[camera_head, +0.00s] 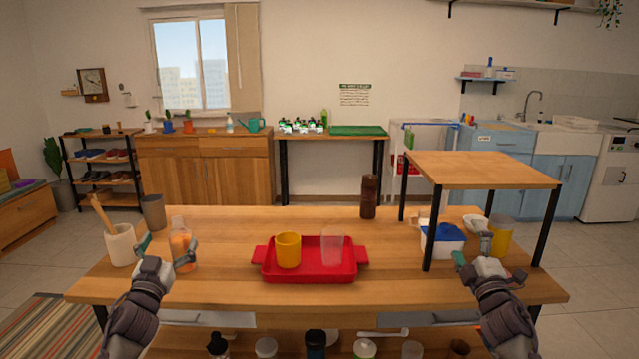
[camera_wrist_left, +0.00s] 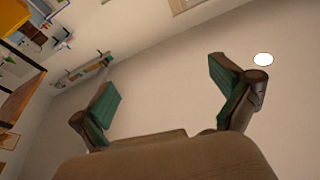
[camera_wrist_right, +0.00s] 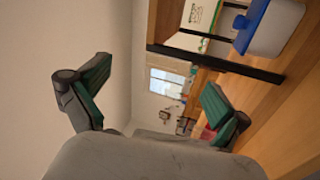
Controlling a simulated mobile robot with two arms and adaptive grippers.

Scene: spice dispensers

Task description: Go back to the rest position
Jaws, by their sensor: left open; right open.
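My left gripper (camera_head: 168,254) is raised at the left front of the wooden table, open and empty, its fingers spread. In the left wrist view it (camera_wrist_left: 165,95) has only bare wall and ceiling between the fingers. My right gripper (camera_head: 482,248) is raised at the right front of the table, open. In the right wrist view it (camera_wrist_right: 155,95) has nothing between its fingers. A clear bottle with orange contents (camera_head: 180,248) shows behind the left gripper in the head view. A yellow container (camera_head: 502,236) shows just behind the right gripper.
A red tray (camera_head: 361,270) with a yellow cup (camera_head: 288,249) and a clear cup (camera_head: 332,247) sits mid-table. A raised wooden stand (camera_head: 480,170) covers a blue-lidded tub (camera_head: 442,238) at right. A brown mill (camera_head: 369,196) and utensil crock (camera_head: 121,245) stand on the table.

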